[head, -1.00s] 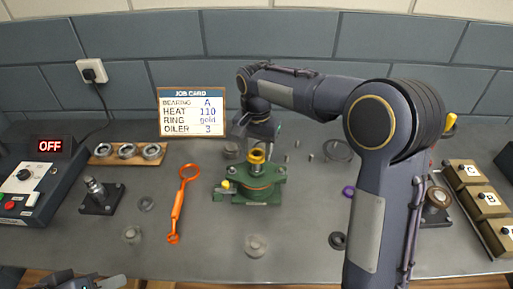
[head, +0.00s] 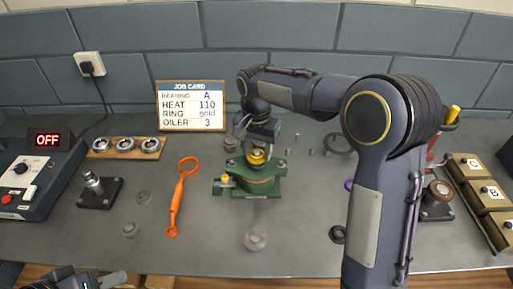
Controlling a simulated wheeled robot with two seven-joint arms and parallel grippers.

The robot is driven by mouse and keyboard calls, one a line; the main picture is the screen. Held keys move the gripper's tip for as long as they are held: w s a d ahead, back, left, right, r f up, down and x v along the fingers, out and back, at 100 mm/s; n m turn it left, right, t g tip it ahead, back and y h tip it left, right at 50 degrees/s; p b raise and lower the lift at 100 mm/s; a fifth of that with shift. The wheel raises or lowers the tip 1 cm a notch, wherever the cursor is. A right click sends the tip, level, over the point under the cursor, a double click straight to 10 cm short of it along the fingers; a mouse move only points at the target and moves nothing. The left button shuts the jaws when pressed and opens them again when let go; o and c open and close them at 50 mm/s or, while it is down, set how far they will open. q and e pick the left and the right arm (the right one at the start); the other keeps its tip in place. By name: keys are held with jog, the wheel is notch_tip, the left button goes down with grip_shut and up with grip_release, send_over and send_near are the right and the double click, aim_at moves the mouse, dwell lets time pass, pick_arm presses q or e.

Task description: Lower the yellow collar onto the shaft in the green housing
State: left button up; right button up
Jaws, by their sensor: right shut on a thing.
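The yellow collar (head: 257,157) is at the top centre of the green housing (head: 262,187), around the shaft's position. The shaft itself is mostly hidden by the collar. My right gripper (head: 259,147) reaches in from the right and points down, shut on the collar right above the housing. I cannot tell whether the collar is fully seated. My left gripper (head: 100,281) is at the bottom left edge, far from the housing, and only partly in view; its fingers are not clear.
An orange ring-ended tool (head: 179,195) lies left of the housing. A job card (head: 191,107) stands behind. A board of bearings (head: 125,148), a black-based post (head: 98,190) and a control box reading OFF (head: 45,140) are at left. Labelled boxes (head: 478,180) stand at right.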

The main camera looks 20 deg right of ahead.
jog(key=shift+f, duration=0.35)
dwell(0.8)
jog(key=o, duration=1)
jog(key=shift+o, duration=0.2)
notch_tip(320, 180, up, 7)
jog(key=p, duration=0.6)
jog(key=shift+f, duration=0.1)
